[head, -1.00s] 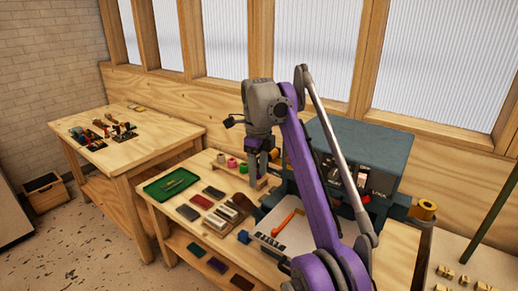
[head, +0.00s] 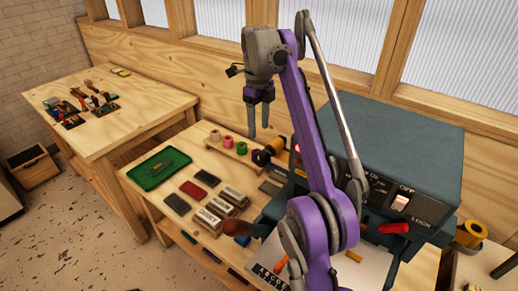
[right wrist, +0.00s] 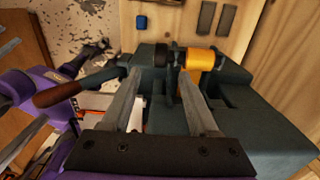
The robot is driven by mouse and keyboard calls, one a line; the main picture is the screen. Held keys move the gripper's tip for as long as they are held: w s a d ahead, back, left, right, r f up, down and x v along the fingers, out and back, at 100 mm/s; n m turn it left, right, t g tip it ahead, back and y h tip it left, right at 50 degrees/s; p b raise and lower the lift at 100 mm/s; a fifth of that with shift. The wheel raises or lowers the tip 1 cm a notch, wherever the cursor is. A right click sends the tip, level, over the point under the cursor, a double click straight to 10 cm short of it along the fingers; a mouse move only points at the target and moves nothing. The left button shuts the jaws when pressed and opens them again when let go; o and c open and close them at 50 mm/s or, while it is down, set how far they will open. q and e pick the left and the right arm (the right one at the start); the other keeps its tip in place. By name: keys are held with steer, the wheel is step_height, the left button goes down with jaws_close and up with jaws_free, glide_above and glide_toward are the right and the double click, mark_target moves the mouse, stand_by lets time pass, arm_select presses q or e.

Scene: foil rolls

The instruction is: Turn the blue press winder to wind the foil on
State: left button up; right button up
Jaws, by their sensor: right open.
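The blue press (head: 400,145) is a dark blue-grey box at the right of the table. It has a switch marked OFF. On its left side is a winder with a black knob (head: 261,158) and a gold foil roll (head: 276,145). My right gripper (head: 259,132) points down, open and empty, and appears just above the knob. In the right wrist view the black knob (right wrist: 162,57) shows just beyond the fingertips, with the gold roll (right wrist: 200,60) to its right. I cannot tell whether a finger touches it. My left gripper is not in view.
A brown lever handle (head: 237,228) sticks out at the press's left, and a red handle (head: 393,228) at its front. Colored spools (head: 228,142), a green tray (head: 160,167) and several small blocks (head: 208,178) lie to the left. Another gold roll (head: 470,234) is at the right.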

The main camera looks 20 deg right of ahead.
mark_target(259, 152)
step_height(259, 152, down, 10)
steer(key=shift+f, duration=0.2)
stand_by(0.3)
jaws_close()
